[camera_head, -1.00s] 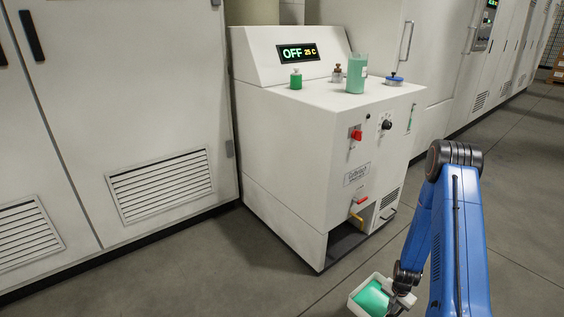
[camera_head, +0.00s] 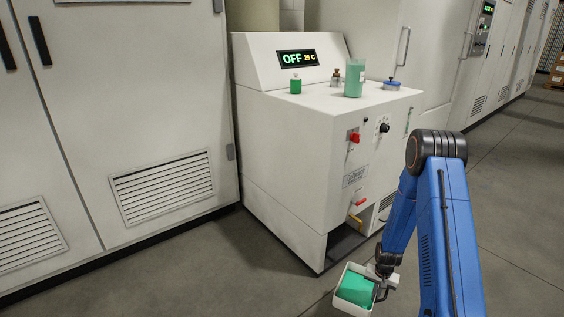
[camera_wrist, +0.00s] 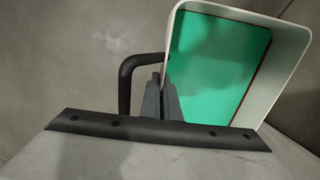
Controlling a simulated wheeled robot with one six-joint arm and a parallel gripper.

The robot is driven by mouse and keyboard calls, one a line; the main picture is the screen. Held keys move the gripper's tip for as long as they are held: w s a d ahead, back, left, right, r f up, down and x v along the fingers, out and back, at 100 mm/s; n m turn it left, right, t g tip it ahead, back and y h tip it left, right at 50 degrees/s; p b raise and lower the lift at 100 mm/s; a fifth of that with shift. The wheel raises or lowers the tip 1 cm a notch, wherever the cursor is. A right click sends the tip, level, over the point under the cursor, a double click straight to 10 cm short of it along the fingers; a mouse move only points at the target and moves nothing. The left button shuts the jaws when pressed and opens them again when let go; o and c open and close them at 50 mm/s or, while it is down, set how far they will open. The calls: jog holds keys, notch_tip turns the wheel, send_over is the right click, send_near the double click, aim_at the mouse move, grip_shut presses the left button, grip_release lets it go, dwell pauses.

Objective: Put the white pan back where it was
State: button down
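The white pan (camera_head: 341,303) is a small open tray with green liquid in it, low in the head view in front of the machine. The pan is held above the floor.
White cabinets (camera_head: 120,110) line the left. The grey floor (camera_head: 220,280) in front is clear.

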jog(key=w+a+r+n, duration=0.5)
jog(key=a+r+n, duration=0.1)
jog(key=a+r, duration=0.4)
jog(key=shift+w+a+r, duration=0.15)
jog(key=shift+w+a, duration=0.2)
jog(key=shift+a, duration=0.1)
